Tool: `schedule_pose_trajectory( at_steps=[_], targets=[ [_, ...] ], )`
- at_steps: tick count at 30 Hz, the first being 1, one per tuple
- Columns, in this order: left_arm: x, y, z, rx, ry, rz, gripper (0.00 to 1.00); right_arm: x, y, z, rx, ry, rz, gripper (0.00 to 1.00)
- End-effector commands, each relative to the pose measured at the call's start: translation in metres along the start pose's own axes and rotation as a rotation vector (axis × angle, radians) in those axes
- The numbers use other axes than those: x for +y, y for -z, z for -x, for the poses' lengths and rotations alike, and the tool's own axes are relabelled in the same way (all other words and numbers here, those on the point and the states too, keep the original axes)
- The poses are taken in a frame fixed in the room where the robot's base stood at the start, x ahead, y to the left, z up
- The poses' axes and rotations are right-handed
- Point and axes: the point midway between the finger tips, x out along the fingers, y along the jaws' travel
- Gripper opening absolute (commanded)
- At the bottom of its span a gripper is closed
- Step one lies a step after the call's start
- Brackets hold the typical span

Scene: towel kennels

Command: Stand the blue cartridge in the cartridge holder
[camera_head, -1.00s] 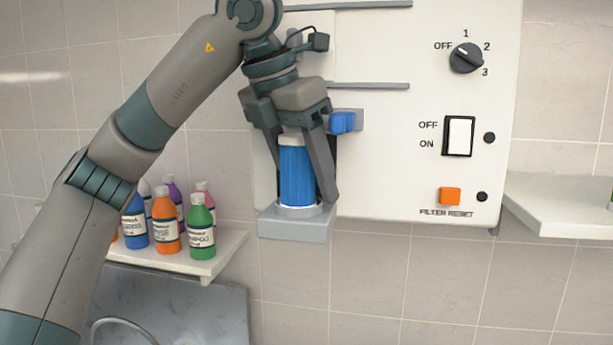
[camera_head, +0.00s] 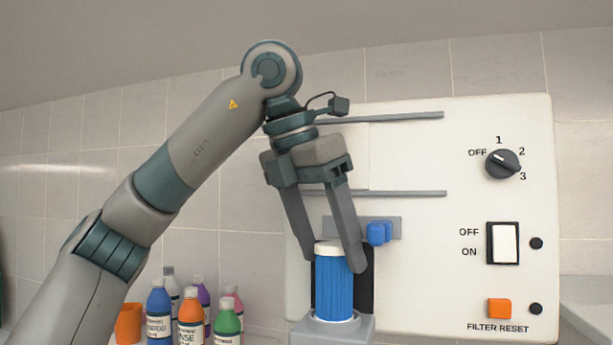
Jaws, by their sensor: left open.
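The blue cartridge (camera_head: 335,288), ribbed with a white cap, stands upright in the grey cartridge holder (camera_head: 332,332) at the lower front of the white panel. Its lower end meets the holder; the holder's bottom is cut off by the frame edge. My left gripper (camera_head: 331,262) is open above it, fingers pointing down. My right gripper is not in view.
The white panel (camera_head: 420,285) carries a blue latch or knob (camera_head: 378,233) close to the right finger, a rotary dial (camera_head: 502,164), a rocker switch (camera_head: 503,243) and an orange button (camera_head: 499,308). Several bottles (camera_head: 190,318) stand at the lower left.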

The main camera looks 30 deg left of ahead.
Motion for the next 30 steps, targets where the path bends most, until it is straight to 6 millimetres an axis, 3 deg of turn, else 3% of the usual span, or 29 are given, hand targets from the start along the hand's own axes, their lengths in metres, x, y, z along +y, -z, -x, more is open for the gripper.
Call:
schedule_pose_trajectory(
  at_steps=[18, 30],
  targets=[
    [-0.005, 0.002, 0.083, -0.001, 0.000, -0.003, 0.65, 0.009, -0.002, -0.001, -0.002, -0.008, 0.004, 0.31],
    [-0.005, 0.002, 0.105, 0.001, 0.000, -0.004, 0.65, 0.008, -0.002, 0.000, -0.002, -0.008, 0.004, 0.31]
  ],
)
